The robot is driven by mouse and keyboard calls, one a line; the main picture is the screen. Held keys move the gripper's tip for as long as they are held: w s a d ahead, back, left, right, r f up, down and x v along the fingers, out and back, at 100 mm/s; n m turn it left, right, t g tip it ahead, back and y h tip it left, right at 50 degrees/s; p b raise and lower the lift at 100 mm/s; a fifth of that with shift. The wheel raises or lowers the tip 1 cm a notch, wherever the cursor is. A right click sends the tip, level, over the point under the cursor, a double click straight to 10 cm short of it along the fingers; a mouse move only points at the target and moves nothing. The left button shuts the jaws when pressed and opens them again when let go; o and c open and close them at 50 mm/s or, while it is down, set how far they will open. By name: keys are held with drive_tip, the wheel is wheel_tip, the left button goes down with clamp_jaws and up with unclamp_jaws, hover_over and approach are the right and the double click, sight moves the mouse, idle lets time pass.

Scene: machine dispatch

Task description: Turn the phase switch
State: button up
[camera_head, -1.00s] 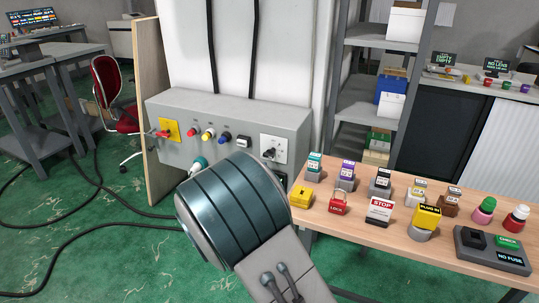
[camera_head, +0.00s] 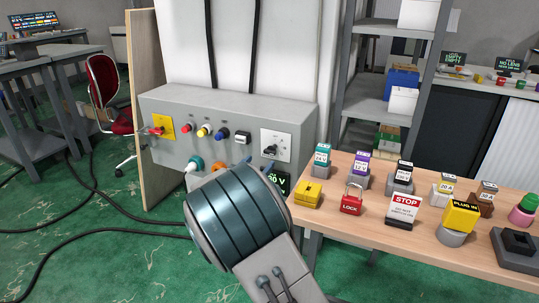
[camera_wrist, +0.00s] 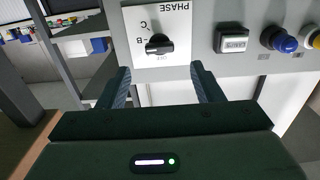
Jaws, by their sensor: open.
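The phase switch is a black rotary knob (camera_wrist: 159,45) on a white plate (camera_wrist: 178,22) marked PHASE, with letters B and C and an OFF mark. The wrist view shows it upside down. In the head view the knob (camera_head: 270,150) is at the right end of the grey panel. My gripper (camera_wrist: 160,71) is open and empty. In the wrist picture its two fingers stand left and right of the knob's line, with the knob between and beyond their tips. I see no contact. In the head view my arm's dark wrist hides most of the gripper.
A wooden table (camera_head: 345,224) with locks and signs stands close on the right.

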sight(269, 153)
drive_tip(key=b+x, duration=0.1)
drive_tip(key=x, duration=0.7)
drive_tip(key=shift+w+d+f, duration=0.1)
drive_tip(key=shift+w+d, duration=0.05)
drive_tip(key=shift+w, duration=0.25)
drive_tip(key=c, duration=1)
